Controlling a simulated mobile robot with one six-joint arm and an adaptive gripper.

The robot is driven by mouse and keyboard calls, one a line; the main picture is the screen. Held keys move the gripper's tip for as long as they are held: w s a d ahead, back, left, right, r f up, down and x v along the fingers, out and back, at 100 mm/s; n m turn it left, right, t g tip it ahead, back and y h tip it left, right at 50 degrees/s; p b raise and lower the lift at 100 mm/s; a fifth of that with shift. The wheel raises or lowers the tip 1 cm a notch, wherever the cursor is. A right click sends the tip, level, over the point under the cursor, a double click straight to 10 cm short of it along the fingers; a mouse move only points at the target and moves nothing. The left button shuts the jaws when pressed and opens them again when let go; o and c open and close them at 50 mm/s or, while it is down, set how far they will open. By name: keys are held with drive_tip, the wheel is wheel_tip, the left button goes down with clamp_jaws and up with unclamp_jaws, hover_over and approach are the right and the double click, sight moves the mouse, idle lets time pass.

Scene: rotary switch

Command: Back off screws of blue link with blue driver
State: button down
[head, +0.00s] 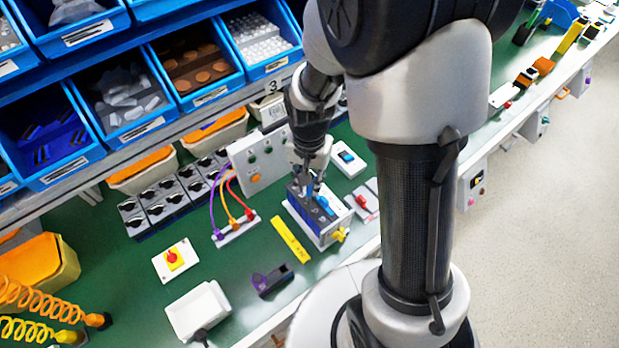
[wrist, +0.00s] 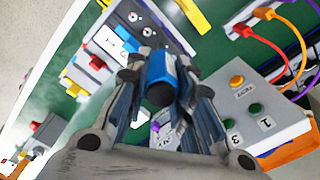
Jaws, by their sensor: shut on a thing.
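My gripper (head: 308,178) points down over the terminal block (head: 327,232), a grey box with a dark blue top near the bench's front edge. In the wrist view my gripper's fingers (wrist: 170,110) are closed around the blue driver (wrist: 160,68), with its dark round end towards the camera. A bright blue piece, apparently the blue link (head: 325,205), lies on top of the block beside my gripper. The block's top with dark round spots also shows in the wrist view (wrist: 150,22). The driver's tip and the link's screws are hidden or too small to make out.
A grey button panel (head: 257,160) stands close behind my gripper. Purple, orange and red cables (head: 232,190) run to its left. A yellow strip (head: 290,238) lies left of the block. Red-lever switches (head: 362,202) sit to its right. The green mat at front left has free room.

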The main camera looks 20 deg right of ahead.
drive_tip(key=n, duration=0.4)
drive_tip(key=shift+a+n, duration=0.1)
drive_tip(key=shift+n, duration=0.2)
drive_tip(key=n, duration=0.2)
drive_tip(key=shift+n, duration=0.4)
drive_tip(key=shift+a+n, duration=0.1)
drive_tip(key=shift+n, duration=0.8)
drive_tip(key=n, duration=0.2)
drive_tip(key=shift+n, duration=1.3)
